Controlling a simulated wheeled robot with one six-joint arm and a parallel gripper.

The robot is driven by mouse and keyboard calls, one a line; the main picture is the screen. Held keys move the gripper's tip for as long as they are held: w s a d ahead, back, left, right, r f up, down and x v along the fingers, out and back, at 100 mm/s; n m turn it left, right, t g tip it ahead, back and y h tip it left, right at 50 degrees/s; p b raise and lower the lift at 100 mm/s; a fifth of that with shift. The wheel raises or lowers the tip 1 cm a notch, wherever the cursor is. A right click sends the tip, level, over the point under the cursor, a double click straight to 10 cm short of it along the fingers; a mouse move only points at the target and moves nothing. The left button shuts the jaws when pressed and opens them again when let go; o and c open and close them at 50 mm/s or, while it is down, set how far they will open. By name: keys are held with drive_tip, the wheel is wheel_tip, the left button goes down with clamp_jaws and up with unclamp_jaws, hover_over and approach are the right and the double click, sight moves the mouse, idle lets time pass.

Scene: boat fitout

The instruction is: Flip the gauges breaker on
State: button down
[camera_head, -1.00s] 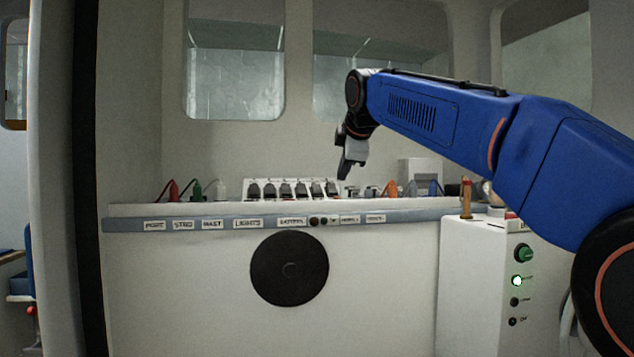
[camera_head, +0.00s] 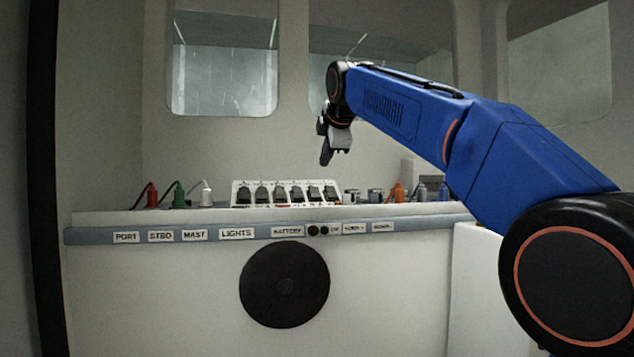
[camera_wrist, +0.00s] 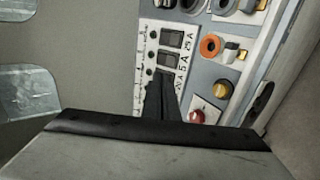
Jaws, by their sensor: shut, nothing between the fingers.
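The white breaker panel (camera_head: 235,190) stands on the console ledge in the head view, with a row of dark breaker switches (camera_head: 278,194). Its small labels are too blurred to read, so I cannot tell which breaker is the gauges one or how it is set. My gripper (camera_head: 326,157) points down above the right part of the panel, apart from it in this view. In the wrist view my gripper's dark fingers (camera_wrist: 160,98) are together and empty. They cover part of the panel (camera_wrist: 141,72), and two dark switches (camera_wrist: 170,39) show beyond them.
Red (camera_head: 152,196), green (camera_head: 179,195) and white (camera_head: 206,194) plugs with cables stand left of the panel. Round metal parts (camera_head: 375,196) and an orange part (camera_head: 398,192) stand to its right. A red knob (camera_wrist: 197,116) shows beside the fingers in the wrist view.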

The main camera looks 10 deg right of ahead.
approach(314, 188)
drive_tip(key=x, duration=0.5)
drive_tip(key=shift+w+f, duration=0.1)
drive_tip(key=shift+f, duration=0.15)
drive_tip(key=shift+w+f, duration=0.25)
drive_tip(key=shift+w, duration=0.15)
drive_tip(key=shift+w+f, duration=0.1)
drive_tip(key=shift+w, duration=0.25)
drive_tip(key=shift+r, duration=0.85)
